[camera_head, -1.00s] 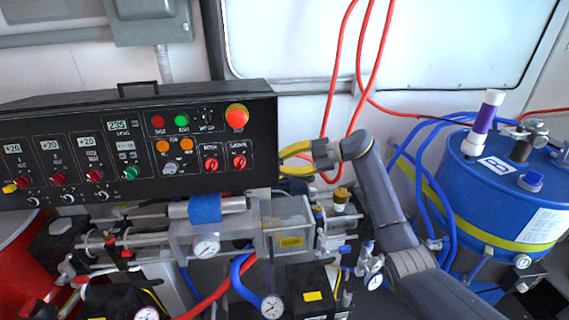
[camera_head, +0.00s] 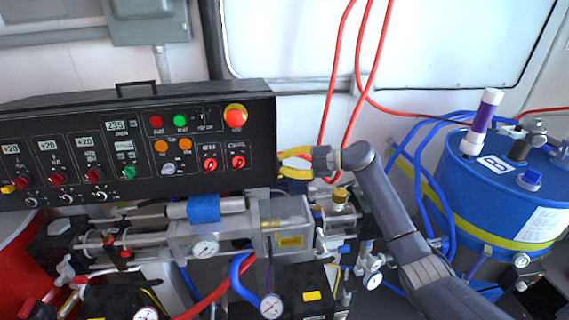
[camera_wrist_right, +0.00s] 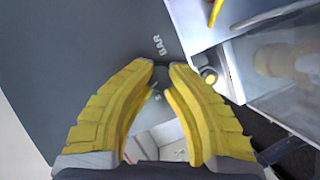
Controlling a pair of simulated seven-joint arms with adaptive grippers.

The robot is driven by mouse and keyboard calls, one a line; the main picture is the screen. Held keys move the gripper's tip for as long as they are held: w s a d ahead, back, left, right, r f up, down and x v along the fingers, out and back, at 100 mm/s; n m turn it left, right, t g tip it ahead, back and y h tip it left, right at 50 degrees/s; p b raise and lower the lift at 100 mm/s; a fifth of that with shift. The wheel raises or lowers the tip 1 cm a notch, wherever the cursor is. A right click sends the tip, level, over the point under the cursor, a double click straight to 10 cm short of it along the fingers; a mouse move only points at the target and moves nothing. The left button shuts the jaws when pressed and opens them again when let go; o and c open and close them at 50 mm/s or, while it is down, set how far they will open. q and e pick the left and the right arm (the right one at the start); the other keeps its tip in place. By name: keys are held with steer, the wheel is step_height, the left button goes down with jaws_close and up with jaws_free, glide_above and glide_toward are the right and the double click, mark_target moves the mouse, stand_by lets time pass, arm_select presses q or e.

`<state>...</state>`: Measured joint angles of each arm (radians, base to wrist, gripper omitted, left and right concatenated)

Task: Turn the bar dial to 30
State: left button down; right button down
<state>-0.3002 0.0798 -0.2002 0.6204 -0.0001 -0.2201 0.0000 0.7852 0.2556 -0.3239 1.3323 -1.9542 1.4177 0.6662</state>
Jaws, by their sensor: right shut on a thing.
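The dark control box (camera_head: 130,150) stands at the left in the head view. My right gripper (camera_head: 281,164) has yellow fingers and sits at the box's right side face. In the right wrist view the same fingers (camera_wrist_right: 163,70) reach toward the dark face, just below the printed BAR label (camera_wrist_right: 160,45). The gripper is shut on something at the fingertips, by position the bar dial. The dial itself is hidden by the fingers, and its setting cannot be read. A gap shows between the fingers behind their tips. My left gripper is not in view.
Pipes and a clear-walled metal block (camera_head: 290,215) lie just below my right gripper. Red hoses (camera_head: 327,110) hang close behind it. A blue drum (camera_head: 500,190) with blue hoses stands at the right.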

steer(key=n, duration=0.1)
steer(key=n+y, duration=0.1)
steer(key=n+t, duration=0.1)
steer(key=shift+s+a+f+n, duration=0.1)
steer(key=shift+s+a+n, duration=0.2)
steer(key=shift+n, duration=0.1)
steer(key=shift+a+f+n+y, duration=0.1)
steer(key=shift+n+y, duration=0.7)
steer(key=shift+n, duration=0.6)
steer(key=c, duration=1.6)
jaws_free()
steer(key=o, duration=0.5)
steer(key=shift+w, duration=0.1)
